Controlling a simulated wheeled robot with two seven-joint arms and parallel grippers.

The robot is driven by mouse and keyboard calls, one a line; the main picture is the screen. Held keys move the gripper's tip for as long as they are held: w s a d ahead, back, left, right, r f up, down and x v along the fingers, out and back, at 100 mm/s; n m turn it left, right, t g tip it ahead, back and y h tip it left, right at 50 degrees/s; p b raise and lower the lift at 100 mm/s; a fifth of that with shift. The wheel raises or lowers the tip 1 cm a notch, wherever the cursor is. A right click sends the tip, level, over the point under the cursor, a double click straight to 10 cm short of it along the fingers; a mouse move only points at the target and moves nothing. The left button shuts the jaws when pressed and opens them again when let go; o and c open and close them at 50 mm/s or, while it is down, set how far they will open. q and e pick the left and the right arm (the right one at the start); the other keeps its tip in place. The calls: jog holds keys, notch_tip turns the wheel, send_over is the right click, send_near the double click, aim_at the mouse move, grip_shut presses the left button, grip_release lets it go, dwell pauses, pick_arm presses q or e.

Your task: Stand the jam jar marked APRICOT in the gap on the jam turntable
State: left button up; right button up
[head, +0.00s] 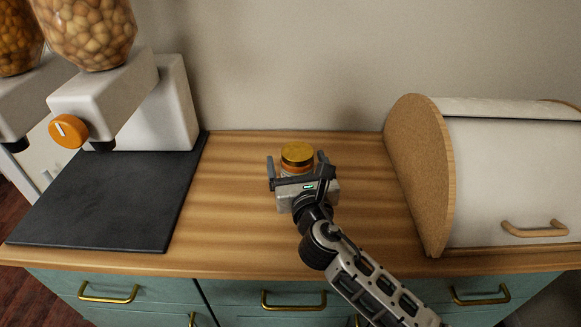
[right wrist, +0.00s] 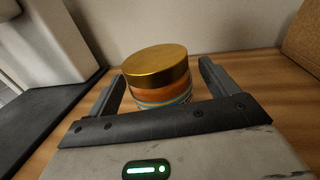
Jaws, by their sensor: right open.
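A jar (head: 297,157) with a gold lid and orange contents stands upright on the wooden counter, near the back wall. In the right wrist view the jar (right wrist: 160,78) shows an orange body with a pale blue and white label band; no name can be read. My right gripper (head: 297,161) is open, its two fingers on either side of the jar. In the right wrist view a gap shows between the jar and the right finger. The jar's lower part is hidden by my gripper. No turntable is in view. My left gripper is not in view.
A bread bin (head: 418,170) with a cork-like side stands on the right. Dispensers (head: 105,100) stand on the left, by a dark slab (head: 110,210).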

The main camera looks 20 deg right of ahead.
jog(key=shift+w+f, duration=0.1)
jog(key=shift+w, duration=0.2)
jog(key=shift+s, duration=0.15)
jog(key=shift+c, duration=0.4)
jog(key=c, duration=1)
jog(key=shift+r, duration=0.3)
jog(key=c, duration=0.4)
